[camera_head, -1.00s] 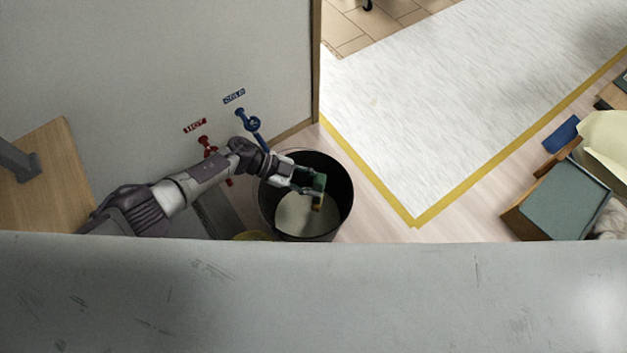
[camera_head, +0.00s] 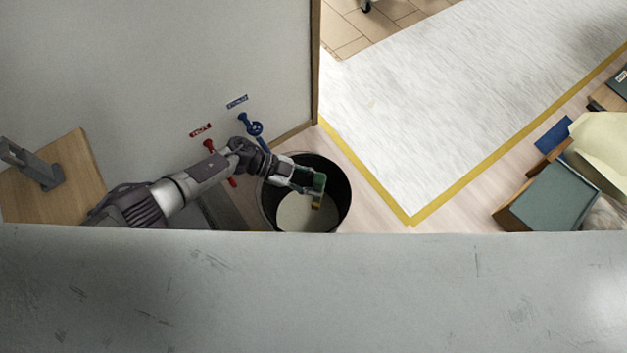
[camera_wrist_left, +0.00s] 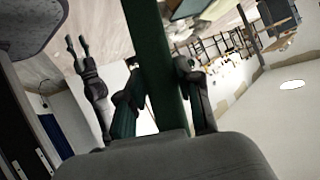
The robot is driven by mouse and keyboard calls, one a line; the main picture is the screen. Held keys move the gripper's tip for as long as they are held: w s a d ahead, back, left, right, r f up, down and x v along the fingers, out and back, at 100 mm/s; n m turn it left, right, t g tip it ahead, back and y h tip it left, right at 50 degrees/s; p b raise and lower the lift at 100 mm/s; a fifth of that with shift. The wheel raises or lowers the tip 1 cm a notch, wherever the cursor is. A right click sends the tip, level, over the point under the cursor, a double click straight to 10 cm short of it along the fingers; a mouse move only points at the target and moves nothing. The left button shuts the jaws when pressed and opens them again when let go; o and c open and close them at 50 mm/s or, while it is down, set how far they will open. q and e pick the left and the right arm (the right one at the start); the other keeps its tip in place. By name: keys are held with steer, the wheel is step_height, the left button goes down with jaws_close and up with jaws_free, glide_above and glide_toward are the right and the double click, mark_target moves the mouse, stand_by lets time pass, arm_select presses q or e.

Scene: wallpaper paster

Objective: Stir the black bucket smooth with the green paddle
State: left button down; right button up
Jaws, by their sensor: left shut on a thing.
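The black bucket (camera_head: 342,200) stands on the floor against the wall, with pale paste (camera_head: 300,213) in its bottom. My left gripper (camera_head: 310,185) is over the bucket's opening and shut on the green paddle (camera_head: 318,183). In the left wrist view the green shaft (camera_wrist_left: 155,60) runs between the fingers of my left gripper (camera_wrist_left: 160,100). The paddle's lower end looks brownish-yellow and is over or in the paste; I cannot tell whether it touches.
A red tap (camera_head: 209,146) and a blue tap (camera_head: 253,128) are on the wall beside the bucket. A grey surface (camera_head: 310,290) fills the front of the head view and cuts off the bucket's near side. A white sheet (camera_head: 450,110) edged with yellow tape lies at right.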

arm_select(q)
steer(key=shift+r, duration=0.1)
step_height(320, 180, up, 5)
steer(key=p, duration=0.5)
stand_by(0.6)
